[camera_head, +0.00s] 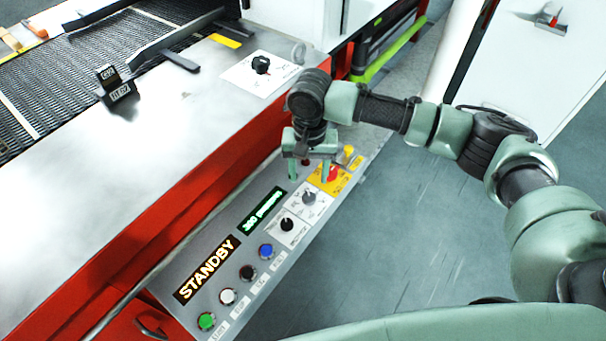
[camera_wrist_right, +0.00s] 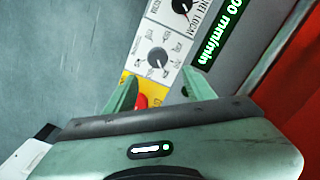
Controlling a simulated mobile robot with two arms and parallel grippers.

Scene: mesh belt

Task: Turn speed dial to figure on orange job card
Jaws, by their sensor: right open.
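A dial with a ring of marks (camera_head: 308,198) sits on a white plate on the control panel; it shows in the right wrist view (camera_wrist_right: 158,58) as a dark knob. Its small labels are too blurred to read. A second black knob (camera_head: 287,225) is beside it; in the wrist view (camera_wrist_right: 182,5) its plate reads partly "PANEL LOCAL". My right gripper (camera_head: 308,172) is open and empty above the panel, near the marked dial, its fingers (camera_wrist_right: 161,82) apart on either side of the dial's near edge. I cannot make out an orange job card. My left gripper is out of view.
A green display (camera_head: 263,211) in mm/min and an amber STANDBY display (camera_head: 207,268) are on the panel, with several push buttons (camera_head: 228,296). A red switch (camera_head: 331,174) on a yellow plate is close to my gripper. Another black knob (camera_head: 261,65) stands on the machine top.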

